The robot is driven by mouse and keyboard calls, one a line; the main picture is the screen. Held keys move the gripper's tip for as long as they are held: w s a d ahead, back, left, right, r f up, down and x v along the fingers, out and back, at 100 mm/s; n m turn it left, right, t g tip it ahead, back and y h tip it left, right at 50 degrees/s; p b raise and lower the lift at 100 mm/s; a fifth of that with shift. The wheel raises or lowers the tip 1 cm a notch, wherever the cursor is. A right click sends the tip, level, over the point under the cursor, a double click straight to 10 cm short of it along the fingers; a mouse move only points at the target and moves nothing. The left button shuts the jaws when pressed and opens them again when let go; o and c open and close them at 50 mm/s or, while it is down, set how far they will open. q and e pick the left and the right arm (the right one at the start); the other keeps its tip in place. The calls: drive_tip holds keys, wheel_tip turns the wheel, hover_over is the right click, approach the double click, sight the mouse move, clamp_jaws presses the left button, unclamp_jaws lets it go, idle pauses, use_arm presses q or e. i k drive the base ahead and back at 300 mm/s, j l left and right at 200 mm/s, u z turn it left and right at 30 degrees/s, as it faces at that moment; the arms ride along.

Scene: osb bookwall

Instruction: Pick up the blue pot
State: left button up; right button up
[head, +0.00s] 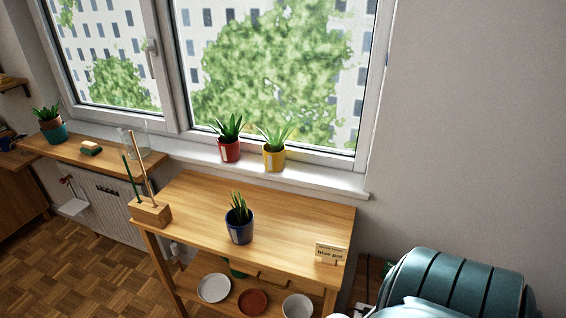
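The blue pot (239,233) holds a spiky green plant and stands upright near the middle of the wooden table (300,208). A small sign (331,253) reading "blue pot" stands at the table's right front. A red pot (230,151) and a yellow pot (274,158), each with a plant, stand on the white windowsill behind. Neither of my grippers shows in the head view.
A wooden block with upright sticks (150,212) stands at the table's left front corner. Plates and bowls (214,288) sit on the shelf below. A teal rounded object (455,283) is at the lower right. The tabletop around the blue pot is clear.

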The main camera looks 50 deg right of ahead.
sight(239, 221)
drive_tip(key=i+l+z, duration=0.1)
drive_tip(key=z, duration=0.35)
drive_tip(key=i+z, duration=0.3)
drive_tip(key=z, duration=0.15)
drive_tip(key=i+j+z, duration=0.1)
drive_tip(key=z, duration=0.3)
drive_tip(key=i+j+z, duration=0.15)
drive_tip(key=z, duration=0.3)
drive_tip(key=i+j, duration=0.55)
drive_tip(key=l, duration=0.2)
drive_tip(key=k+z, duration=0.05)
